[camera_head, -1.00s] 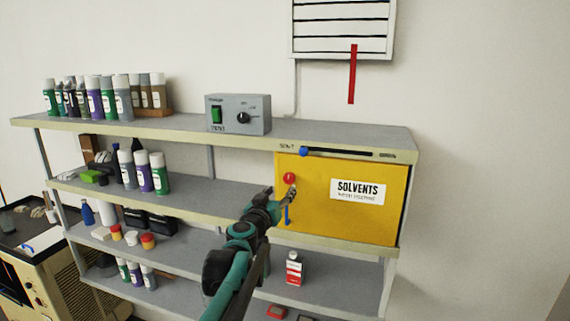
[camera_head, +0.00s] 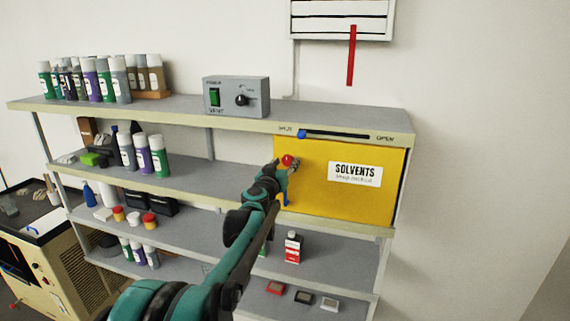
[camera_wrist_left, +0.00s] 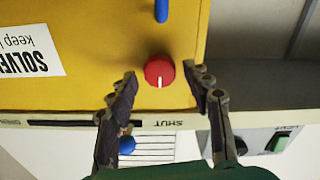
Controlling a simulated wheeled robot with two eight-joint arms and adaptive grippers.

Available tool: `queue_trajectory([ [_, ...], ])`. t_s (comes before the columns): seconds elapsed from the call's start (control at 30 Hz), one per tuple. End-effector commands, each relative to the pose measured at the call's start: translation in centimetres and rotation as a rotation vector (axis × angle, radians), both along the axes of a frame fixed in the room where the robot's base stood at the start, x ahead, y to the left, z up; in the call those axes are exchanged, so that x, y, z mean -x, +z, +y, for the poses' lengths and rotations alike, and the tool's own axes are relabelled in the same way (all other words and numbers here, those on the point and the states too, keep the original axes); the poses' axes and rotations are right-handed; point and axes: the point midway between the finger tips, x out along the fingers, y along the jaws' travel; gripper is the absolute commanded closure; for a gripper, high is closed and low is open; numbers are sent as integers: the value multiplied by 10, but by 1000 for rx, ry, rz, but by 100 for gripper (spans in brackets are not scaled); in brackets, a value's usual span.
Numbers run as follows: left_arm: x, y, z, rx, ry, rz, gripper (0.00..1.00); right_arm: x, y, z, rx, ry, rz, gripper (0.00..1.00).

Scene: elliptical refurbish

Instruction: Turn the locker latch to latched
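The yellow solvents locker (camera_head: 340,205) sits under the top shelf at the right. A round red knob (camera_head: 288,160), seemingly the latch, is on its upper left front. In the left wrist view, which is upside down, the red knob (camera_wrist_left: 159,70) has a white mark pointing toward the top shelf edge. My left gripper (camera_head: 292,166) is at the knob. In the wrist view its fingers (camera_wrist_left: 162,78) are open, one on each side of the knob, with gaps visible; contact is not seen. A blue handle (camera_wrist_left: 161,10) is below the knob. My right gripper is not in view.
A blue slider (camera_head: 302,134) sits at the SHUT end of a slot in the top shelf edge (camera_head: 240,127), just above the locker. A grey control box (camera_head: 237,97) stands on the shelf. Cans and bottles fill the left shelves. A small bottle (camera_head: 293,246) stands below the locker.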

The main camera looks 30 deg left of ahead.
Motion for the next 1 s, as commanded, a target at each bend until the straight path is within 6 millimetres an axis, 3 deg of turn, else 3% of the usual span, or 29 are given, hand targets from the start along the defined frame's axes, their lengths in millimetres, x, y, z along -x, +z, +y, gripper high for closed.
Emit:
queue_trajectory([
  [0.03,0,0,0,0,0,0,69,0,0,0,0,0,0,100],
  [0.13,0,0,0,0,0,0,95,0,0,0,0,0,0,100],
  [0.57,0,-1,0,56,1,-13,95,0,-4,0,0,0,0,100],
  [1.0,1,-2,2,391,1,-94,95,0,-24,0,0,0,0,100],
])
